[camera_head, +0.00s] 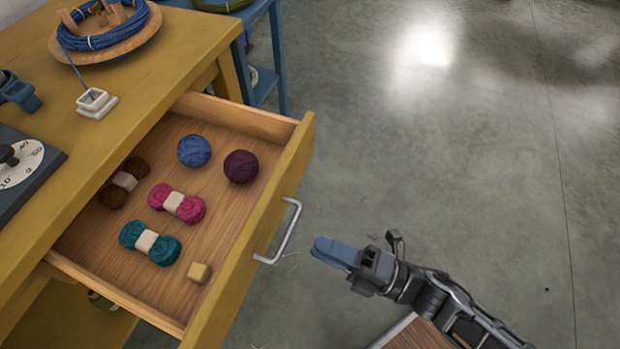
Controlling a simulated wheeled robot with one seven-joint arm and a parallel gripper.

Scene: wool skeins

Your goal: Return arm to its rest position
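My gripper (335,252) hangs over the grey floor, just right of the metal drawer handle (281,232) and apart from it. Its blue-grey fingers look close together, but I see them from the side and cannot tell whether a gap lies between them. No wool shows at the fingertips. The drawer (255,255) stands open. In it lie a brown skein (112,193), a pink skein (188,208) and a teal skein (165,250), each with a pale band. A blue ball (194,150), a dark purple ball (241,166) and a small yellowish block (199,272) lie there too.
The yellow table (150,75) bears a wooden reel with blue cord (115,40), a white square guide (96,101) and a dial (20,165). A blue stand (262,85) is behind. A wood-topped surface (418,335) shows at the bottom. The floor at right is clear.

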